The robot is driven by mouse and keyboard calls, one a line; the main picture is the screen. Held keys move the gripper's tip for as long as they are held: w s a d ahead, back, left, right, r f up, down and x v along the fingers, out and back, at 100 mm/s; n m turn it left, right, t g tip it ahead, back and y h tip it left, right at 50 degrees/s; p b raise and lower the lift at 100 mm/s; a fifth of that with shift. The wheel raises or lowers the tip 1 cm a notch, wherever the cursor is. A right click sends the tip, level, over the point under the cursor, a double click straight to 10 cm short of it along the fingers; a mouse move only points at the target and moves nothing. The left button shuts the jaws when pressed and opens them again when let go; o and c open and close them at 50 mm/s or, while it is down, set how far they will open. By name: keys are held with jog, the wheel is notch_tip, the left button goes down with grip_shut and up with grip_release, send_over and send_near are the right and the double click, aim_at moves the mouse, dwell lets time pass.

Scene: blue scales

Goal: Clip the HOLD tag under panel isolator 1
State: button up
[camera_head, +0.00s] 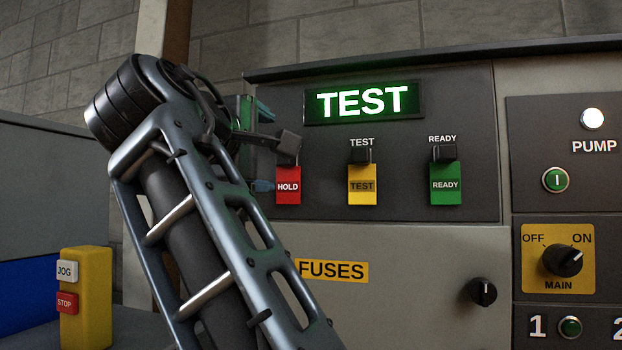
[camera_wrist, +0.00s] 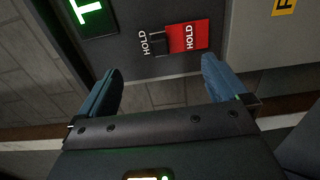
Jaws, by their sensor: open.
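The red HOLD tag (camera_head: 288,190) hangs below a dark holder at the left end of the row under the TEST display. In the wrist view, the HOLD tag (camera_wrist: 188,37) lies beyond the fingertips, nearer the right finger, with a dark clip at its left end. My gripper (camera_head: 264,147) is at the tag's left in the head view, partly hidden by my arm. In the wrist view my gripper (camera_wrist: 160,64) is open, with nothing between its blue-grey fingers. A round control marked 1 (camera_head: 570,327) is at the lower right; the space below it is out of frame.
A yellow TEST tag (camera_head: 362,187) and a green READY tag (camera_head: 445,185) hang to the right. The MAIN knob (camera_head: 562,259) and a black door knob (camera_head: 482,292) stick out from the cabinet. A yellow JOG/STOP box (camera_head: 86,300) stands at the lower left.

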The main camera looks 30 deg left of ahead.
aim_at(283, 159)
jog(key=p+x, duration=0.3)
jog(key=x, duration=0.5)
jog(key=shift+w, duration=0.3)
dwell(0.4)
jog(key=shift+f, duration=0.15)
jog(key=shift+w+f, duration=0.1)
jog(key=shift+f, duration=0.7)
jog(key=shift+f, duration=0.1)
dwell(0.6)
